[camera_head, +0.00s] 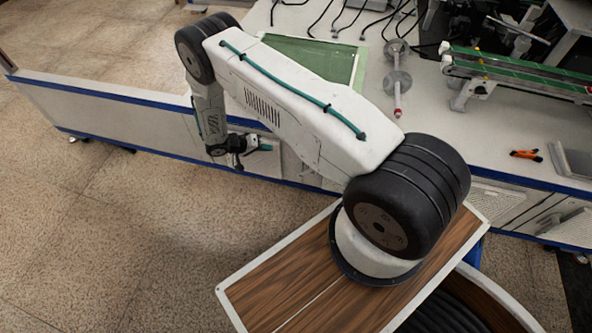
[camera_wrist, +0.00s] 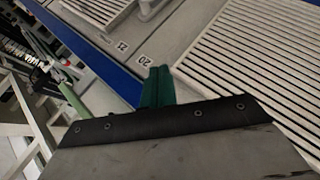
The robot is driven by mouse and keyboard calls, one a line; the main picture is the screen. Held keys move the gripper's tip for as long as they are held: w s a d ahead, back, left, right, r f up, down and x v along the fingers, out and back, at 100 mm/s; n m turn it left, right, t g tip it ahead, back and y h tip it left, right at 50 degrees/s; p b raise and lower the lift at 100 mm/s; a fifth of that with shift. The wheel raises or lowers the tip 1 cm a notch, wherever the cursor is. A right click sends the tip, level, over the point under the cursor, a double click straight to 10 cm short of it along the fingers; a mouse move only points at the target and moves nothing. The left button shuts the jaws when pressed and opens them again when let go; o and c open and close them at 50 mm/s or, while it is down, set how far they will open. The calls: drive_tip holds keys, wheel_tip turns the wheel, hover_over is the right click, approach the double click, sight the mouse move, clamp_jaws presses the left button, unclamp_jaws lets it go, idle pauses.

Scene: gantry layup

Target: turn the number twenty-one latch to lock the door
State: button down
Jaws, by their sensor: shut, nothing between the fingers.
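In the wrist view a "21" label (camera_wrist: 122,47) is on the grey cabinet front, beside a "20" label (camera_wrist: 144,60). A small pale raised piece (camera_wrist: 148,9) sits above the labels, between two slatted door panels; it may be the number twenty-one latch, but its turn position is unclear. My gripper (camera_wrist: 158,86) has its teal fingers together and empty, just below the "20" label. Whether it touches the front is unclear. In the head view my gripper (camera_head: 266,147) is low beside the cabinet front, and the latch cannot be made out.
A slatted door (camera_wrist: 265,60) fills the right of the wrist view, and another slatted panel (camera_wrist: 100,12) is at top left. A blue edge strip (camera_wrist: 105,72) runs along the cabinet. The worktop (camera_head: 440,125) holds a green mat (camera_head: 335,60) and conveyor (camera_head: 520,75). Floor at left is clear.

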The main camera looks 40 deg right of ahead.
drive_tip(key=s+d+f, duration=0.3)
drive_tip(key=d+f, duration=0.1)
drive_tip(key=f, duration=0.3)
drive_tip(key=s+d+f, duration=0.4)
drive_tip(key=d+f, duration=0.1)
drive_tip(key=f, duration=0.3)
drive_tip(key=shift+d+f, duration=0.3)
drive_tip(key=shift+f, duration=0.15)
